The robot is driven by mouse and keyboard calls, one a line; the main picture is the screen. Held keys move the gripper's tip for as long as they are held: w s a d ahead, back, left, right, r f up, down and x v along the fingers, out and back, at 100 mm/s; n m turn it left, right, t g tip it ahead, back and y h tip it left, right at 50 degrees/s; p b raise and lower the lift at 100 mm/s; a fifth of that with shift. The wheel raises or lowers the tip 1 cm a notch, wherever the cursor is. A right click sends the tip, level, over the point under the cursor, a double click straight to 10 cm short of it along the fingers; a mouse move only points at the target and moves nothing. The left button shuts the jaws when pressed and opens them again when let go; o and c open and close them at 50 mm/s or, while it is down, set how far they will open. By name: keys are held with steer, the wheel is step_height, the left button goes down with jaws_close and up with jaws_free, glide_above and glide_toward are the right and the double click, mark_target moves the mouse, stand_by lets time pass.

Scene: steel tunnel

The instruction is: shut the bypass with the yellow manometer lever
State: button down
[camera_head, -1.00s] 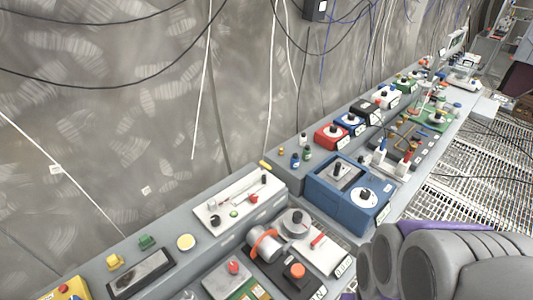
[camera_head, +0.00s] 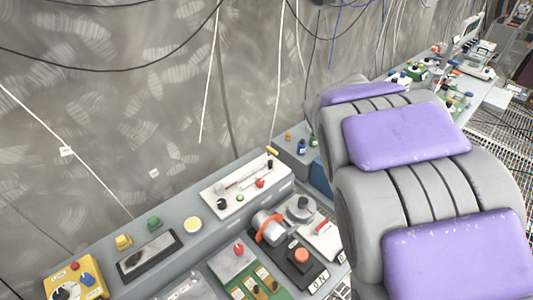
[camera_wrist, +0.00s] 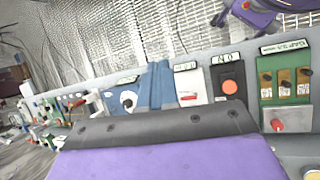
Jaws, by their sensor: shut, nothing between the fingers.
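A white manometer panel (camera_head: 240,185) lies on the raised back ledge of the bench in the head view. It has a slim lever with a yellow tip (camera_head: 272,150) at its far right end, a red knob, a green button and a black knob. My gripper (camera_wrist: 165,120) fills the bottom of the wrist view as a dark grey edge with a purple cover. It is shut and empty, above the bench and apart from the panel. My grey and purple arm covers the right of the head view. The yellow-tipped lever cannot be made out in the wrist view.
A black block with an orange button (camera_head: 301,256), a grey cylinder with an orange band (camera_head: 266,226) and a green board (camera_head: 246,285) sit in front of the ledge. A yellow box (camera_head: 76,283) stands at lower left. The tunnel wall rises behind, with hanging cables.

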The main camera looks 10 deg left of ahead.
steer(key=w+a+f+n+t+h, duration=0.2)
steer(key=w+a+n, duration=0.35)
steer(key=w, duration=0.45)
steer(key=w+a+f+n+t+h, duration=0.2)
steer(key=w+a+n, duration=0.3)
steer(key=w, duration=0.6)
steer(key=w+a+f+n+t, duration=0.2)
steer(key=a+f+n, duration=0.1)
steer(key=a, duration=0.6)
steer(key=w+a+f+n+t+y+p, duration=0.1)
steer(key=w+a+f+n+t, duration=0.1)
steer(key=a+f, duration=0.3)
steer(key=w+a+f+n+t+y, duration=0.1)
steer(key=a+f+n, duration=0.3)
steer(key=a, duration=0.8)
steer(key=shift+w+a+f+t, duration=0.35)
steer(key=shift+w+f+t, duration=0.15)
steer(key=shift+w, duration=0.15)
steer(key=shift+d, duration=0.1)
